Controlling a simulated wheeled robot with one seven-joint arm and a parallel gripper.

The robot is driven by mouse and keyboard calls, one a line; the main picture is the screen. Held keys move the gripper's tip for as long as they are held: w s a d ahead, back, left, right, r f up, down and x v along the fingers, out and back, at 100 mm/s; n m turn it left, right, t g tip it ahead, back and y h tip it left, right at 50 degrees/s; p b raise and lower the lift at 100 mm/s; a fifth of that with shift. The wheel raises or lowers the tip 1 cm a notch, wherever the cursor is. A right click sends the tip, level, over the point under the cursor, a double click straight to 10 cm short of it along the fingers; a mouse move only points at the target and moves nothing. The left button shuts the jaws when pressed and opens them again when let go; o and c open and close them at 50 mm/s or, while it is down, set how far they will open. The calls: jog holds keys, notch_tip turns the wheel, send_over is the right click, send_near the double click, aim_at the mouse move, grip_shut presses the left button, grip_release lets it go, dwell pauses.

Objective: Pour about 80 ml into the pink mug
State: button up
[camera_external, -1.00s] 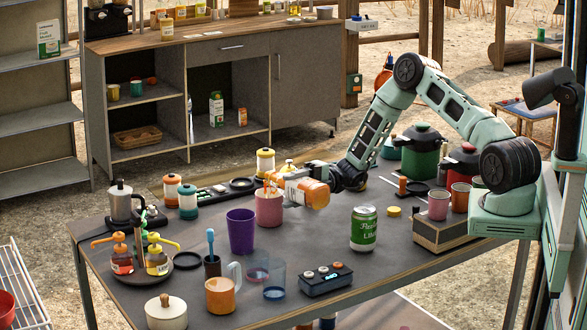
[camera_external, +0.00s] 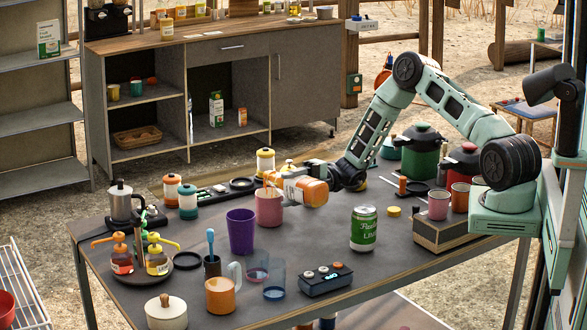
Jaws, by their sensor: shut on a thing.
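The pink mug (camera_external: 269,209) stands upright on the grey table, behind and right of a purple cup (camera_external: 241,231). The mug's inside and any liquid level are hidden. I cannot tell whether liquid is flowing. A second pink cup (camera_external: 438,205) stands at the right.
A green can (camera_external: 363,229) stands right of the mug. Orange (camera_external: 172,188) and teal (camera_external: 188,203) jars stand to its left. Clear glasses (camera_external: 275,280), an orange mug (camera_external: 220,297) and a button box (camera_external: 326,280) are in front. Bare tabletop lies between mug and can.

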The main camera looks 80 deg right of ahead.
jog(key=shift+r, duration=0.1)
dwell(0.4)
notch_tip(320, 180, down, 3)
jog(key=b, duration=0.2)
jog(key=n+b, duration=0.1)
jog(key=b, duration=0.1)
jog(key=shift+s+a+r+n+b, duration=0.1)
jog(key=shift+a+r+n+b, duration=0.05)
jog(key=shift+n+b, duration=0.15)
jog(key=shift+f+n+b, duration=0.2)
jog(key=shift+n+b, duration=0.1)
jog(key=shift+b, duration=0.4)
jog(key=shift+r, duration=0.25)
jog(key=f+n+b, duration=0.1)
jog(key=b, duration=0.1)
jog(key=shift+s+f+b, duration=0.1)
jog(key=shift+s+b, duration=0.05)
jog(key=shift+b, duration=0.15)
jog(key=b, duration=0.1)
jog(key=n+b, duration=0.1)
jog(key=b, duration=0.1)
jog(key=shift+s+a+f+n, duration=0.25)
jog(key=shift+s+f+n, duration=0.05)
jog(key=shift+f, duration=0.1)
jog(key=shift+f, duration=0.15)
